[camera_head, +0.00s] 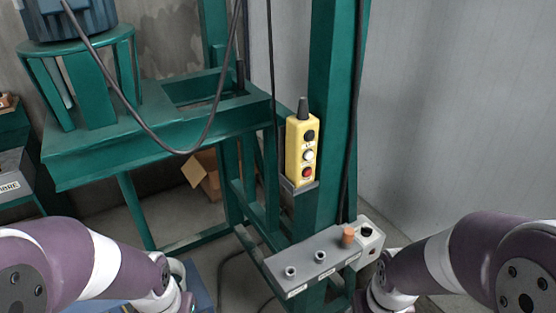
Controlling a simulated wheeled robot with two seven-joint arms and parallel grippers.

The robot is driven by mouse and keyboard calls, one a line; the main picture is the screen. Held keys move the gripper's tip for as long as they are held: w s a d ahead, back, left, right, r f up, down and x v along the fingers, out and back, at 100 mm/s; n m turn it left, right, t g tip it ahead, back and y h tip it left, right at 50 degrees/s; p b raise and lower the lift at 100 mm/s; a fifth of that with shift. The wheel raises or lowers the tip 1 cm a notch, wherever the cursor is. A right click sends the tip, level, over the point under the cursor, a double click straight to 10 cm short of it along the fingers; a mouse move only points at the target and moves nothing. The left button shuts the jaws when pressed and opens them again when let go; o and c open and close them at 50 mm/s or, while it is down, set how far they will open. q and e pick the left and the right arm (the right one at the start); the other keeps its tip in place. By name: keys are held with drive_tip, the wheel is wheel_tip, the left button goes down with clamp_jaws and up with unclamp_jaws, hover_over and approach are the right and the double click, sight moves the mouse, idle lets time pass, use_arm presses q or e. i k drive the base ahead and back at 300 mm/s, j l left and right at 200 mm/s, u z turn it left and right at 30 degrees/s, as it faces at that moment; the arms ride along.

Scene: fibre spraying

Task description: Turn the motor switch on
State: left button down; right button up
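A yellow control box (301,150) hangs upright on the green post, with a black, a white and a red button down its front. Lower down, a grey control panel (322,262) carries two small round knobs or switches and an orange-brown knob (348,235). A light box with a round black part (369,241) joins its right end. I cannot tell which of these is the motor switch, or its position. My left arm comes in at the lower left and my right arm at the lower right, on either side of the panel. Both grippers are out of view, and neither visible arm part touches the controls.
A green steel frame (150,135) with a blue motor (68,16) on top fills the left. Dark cables hang across the frame and beside the post. A cardboard box (204,175) lies on the floor behind. A pale wall (455,110) stands at the right.

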sight(366, 232)
drive_tip(key=i+l+u, duration=0.1)
drive_tip(key=l, duration=0.35)
drive_tip(key=i+l, duration=0.25)
drive_tip(key=l, duration=0.25)
drive_tip(key=i+l+u, duration=0.15)
drive_tip(key=l, duration=0.3)
drive_tip(key=i+l, duration=0.1)
drive_tip(key=l, duration=0.4)
drive_tip(key=i+l+u, duration=0.15)
drive_tip(key=l, duration=0.35)
drive_tip(key=i+l, duration=0.1)
drive_tip(key=l, duration=0.4)
drive_tip(key=u, duration=0.05)
